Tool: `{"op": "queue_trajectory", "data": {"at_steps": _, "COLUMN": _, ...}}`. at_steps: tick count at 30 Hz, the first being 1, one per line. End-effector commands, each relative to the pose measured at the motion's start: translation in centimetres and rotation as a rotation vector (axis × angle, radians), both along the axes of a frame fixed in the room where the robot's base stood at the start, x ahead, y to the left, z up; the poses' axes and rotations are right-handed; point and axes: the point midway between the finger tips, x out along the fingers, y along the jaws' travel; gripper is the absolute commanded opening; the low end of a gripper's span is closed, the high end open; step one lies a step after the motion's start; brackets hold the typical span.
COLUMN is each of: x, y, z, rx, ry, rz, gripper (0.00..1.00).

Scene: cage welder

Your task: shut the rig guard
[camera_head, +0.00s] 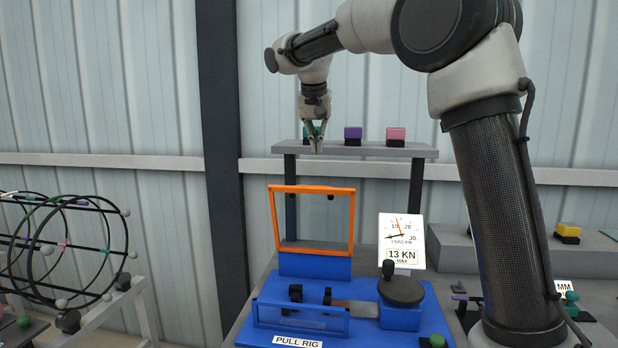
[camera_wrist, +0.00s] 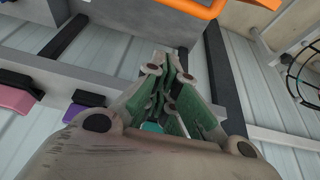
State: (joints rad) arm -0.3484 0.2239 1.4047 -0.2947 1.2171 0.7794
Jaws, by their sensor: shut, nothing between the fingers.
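The rig guard (camera_head: 313,188) is an orange rectangular frame standing upright at the back of the blue pull rig (camera_head: 315,265). Its orange bar also shows at the top of the wrist view (camera_wrist: 185,6). My gripper (camera_head: 316,149) hangs above the guard's top bar, in front of the shelf, apart from the guard. In the wrist view my gripper's green fingers (camera_wrist: 168,75) are together, with nothing between them. The front of the rig has a low blue see-through panel (camera_head: 300,317) and two dark clamps (camera_head: 311,294) behind it.
A dial sign (camera_head: 401,240) and a dark round knob (camera_head: 401,291) with an upright handle stand at the rig's right. A grey shelf (camera_head: 355,150) behind holds coloured blocks. A wire cage (camera_head: 65,245) stands at the left. The space above the rig is clear.

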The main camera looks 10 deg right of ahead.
Motion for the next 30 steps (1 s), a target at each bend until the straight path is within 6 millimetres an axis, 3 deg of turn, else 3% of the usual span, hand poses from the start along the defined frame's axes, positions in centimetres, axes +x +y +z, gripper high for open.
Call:
{"op": "queue_trajectory", "data": {"at_steps": 8, "x": 0.4, "y": -0.3, "z": -1.2, "rx": 0.012, "ry": -0.001, "rz": -0.037, "gripper": 0.0}}
{"op": "queue_trajectory", "data": {"at_steps": 21, "x": 3.6, "y": -1.7, "z": -9.5, "rx": 0.011, "ry": 0.001, "rz": -0.035, "gripper": 0.0}}
{"op": "queue_trajectory", "data": {"at_steps": 30, "x": 0.2, "y": -0.1, "z": -9.5, "rx": 0.014, "ry": -0.002, "rz": -0.033, "gripper": 0.0}}
